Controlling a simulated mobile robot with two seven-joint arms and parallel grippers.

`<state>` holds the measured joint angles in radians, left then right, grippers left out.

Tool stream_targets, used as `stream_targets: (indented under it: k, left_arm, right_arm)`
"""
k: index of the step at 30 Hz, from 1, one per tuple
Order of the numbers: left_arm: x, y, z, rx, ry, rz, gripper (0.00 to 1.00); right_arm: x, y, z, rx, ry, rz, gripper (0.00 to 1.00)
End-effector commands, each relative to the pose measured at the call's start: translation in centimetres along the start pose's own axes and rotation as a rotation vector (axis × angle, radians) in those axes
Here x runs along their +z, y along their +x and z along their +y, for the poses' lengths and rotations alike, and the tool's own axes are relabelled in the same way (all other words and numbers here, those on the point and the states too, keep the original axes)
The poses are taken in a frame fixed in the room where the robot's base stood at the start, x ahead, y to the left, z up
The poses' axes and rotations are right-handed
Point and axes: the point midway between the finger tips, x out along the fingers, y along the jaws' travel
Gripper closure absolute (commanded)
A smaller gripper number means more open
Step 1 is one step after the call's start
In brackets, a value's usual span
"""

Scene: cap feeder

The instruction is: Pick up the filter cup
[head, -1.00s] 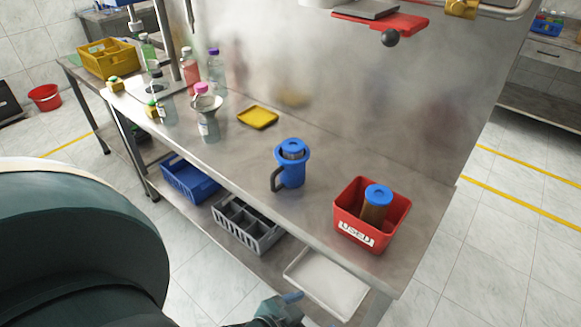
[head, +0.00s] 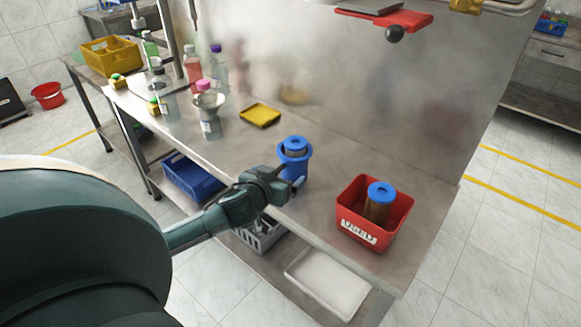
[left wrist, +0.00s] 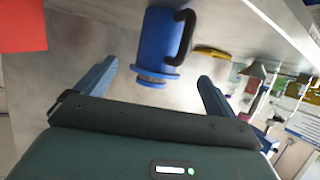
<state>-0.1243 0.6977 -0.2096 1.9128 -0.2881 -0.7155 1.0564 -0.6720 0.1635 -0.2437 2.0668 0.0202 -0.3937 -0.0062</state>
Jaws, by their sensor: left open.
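A blue cup with a dark handle (head: 294,163) stands upright on the metal table; a blue ring and dark cylinder sit at its top. It also shows in the left wrist view (left wrist: 160,42), where the picture is upside down. Another cylinder, brown with a blue ring top (head: 379,203), stands in the red bin. I cannot tell for sure which is the filter cup. My left gripper (head: 283,182) is open and empty at the table's front edge, close to the blue cup. In the left wrist view the cup lies ahead between the open fingers (left wrist: 153,88). My right gripper is not in view.
The red bin (head: 350,220) labelled USED stands to the right of the cup. A yellow tray (head: 260,115), a funnel on a bottle (head: 209,115) and several bottles are to the left. A white tray (head: 328,285) and a blue crate (head: 190,180) sit on the lower shelf.

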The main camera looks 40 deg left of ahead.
Motion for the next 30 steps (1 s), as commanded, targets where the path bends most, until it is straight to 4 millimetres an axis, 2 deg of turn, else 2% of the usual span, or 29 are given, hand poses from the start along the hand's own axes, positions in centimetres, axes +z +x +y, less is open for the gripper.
stream_targets:
  k: [3,11,21,30]
  left_arm:
    - [-0.1,2.1,0.0,0.0,0.0,0.001,0.06]
    - [-0.1,3.9,0.0,0.001,0.0,-0.001,0.06]
    - [-0.1,8.2,0.1,0.002,0.0,-0.001,0.06]
    - [-0.1,8.7,0.1,0.003,0.0,-0.002,0.06]
  right_arm:
    - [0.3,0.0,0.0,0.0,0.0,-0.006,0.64]
    - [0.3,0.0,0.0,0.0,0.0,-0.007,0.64]
    - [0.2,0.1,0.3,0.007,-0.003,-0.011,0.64]
    - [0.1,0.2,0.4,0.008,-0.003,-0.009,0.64]
